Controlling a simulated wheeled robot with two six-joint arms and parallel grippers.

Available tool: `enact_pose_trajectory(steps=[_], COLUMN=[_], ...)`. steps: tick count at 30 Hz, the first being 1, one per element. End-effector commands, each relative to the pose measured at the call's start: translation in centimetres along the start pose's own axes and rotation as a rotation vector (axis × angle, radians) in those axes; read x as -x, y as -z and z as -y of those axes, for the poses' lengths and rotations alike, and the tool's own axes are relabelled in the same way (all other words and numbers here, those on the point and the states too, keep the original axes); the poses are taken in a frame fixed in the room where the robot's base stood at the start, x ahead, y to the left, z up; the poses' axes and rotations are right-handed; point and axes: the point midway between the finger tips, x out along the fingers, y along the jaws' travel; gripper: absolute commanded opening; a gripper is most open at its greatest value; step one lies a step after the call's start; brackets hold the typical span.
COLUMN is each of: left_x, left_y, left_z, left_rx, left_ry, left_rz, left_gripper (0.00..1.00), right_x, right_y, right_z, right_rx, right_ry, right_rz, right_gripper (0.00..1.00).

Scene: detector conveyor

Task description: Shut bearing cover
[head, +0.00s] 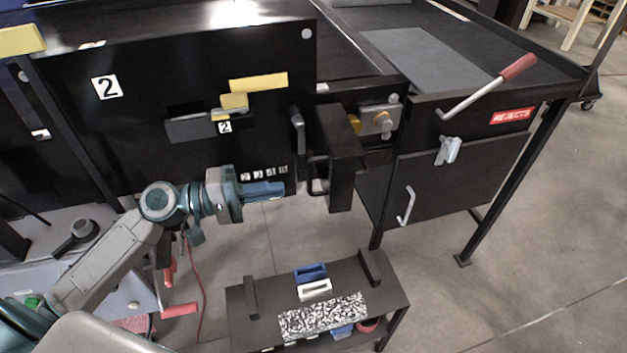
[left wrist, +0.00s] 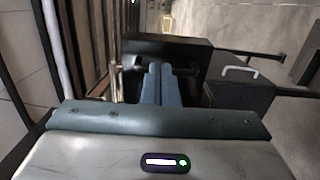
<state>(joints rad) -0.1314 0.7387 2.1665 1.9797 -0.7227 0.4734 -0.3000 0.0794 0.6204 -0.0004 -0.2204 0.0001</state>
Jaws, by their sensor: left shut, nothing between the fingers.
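The bearing cover looks to be the black boxy part (head: 341,150) that juts out from the conveyor's side, swung open, with a dark handle (head: 318,180) on its left side. To its right, a metal bearing plate (head: 379,121) with a round knob and a bit of yellow is exposed. My left gripper (head: 276,188) is shut and empty, pointing right, a little left of the handle. In the left wrist view its blue fingers (left wrist: 161,76) are together, in front of a black box (left wrist: 170,48) that looks to be the cover. I cannot tell whether they touch it. My right gripper is not in view.
A large black panel (head: 140,110) marked 2 stands left of the cover. Right of it is the rejects bin (head: 455,178), with a handle and a red-gripped lever (head: 517,67) above. A low black bench (head: 390,288) with small parts stands below. Floor between is clear.

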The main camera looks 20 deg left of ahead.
Motion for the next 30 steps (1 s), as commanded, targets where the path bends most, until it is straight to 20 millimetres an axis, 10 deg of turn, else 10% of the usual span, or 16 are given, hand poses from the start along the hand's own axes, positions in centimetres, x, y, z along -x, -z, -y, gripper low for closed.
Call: enact_pose_trajectory(steps=[30], left_x=[-8.3], left_y=[0.0], left_z=[-0.1], left_rx=[0.002], left_ry=[0.0], left_rz=[0.0], left_gripper=[0.0], right_x=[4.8], right_y=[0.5], right_z=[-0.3], right_rx=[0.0], right_ry=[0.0], right_rz=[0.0], right_gripper=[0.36])
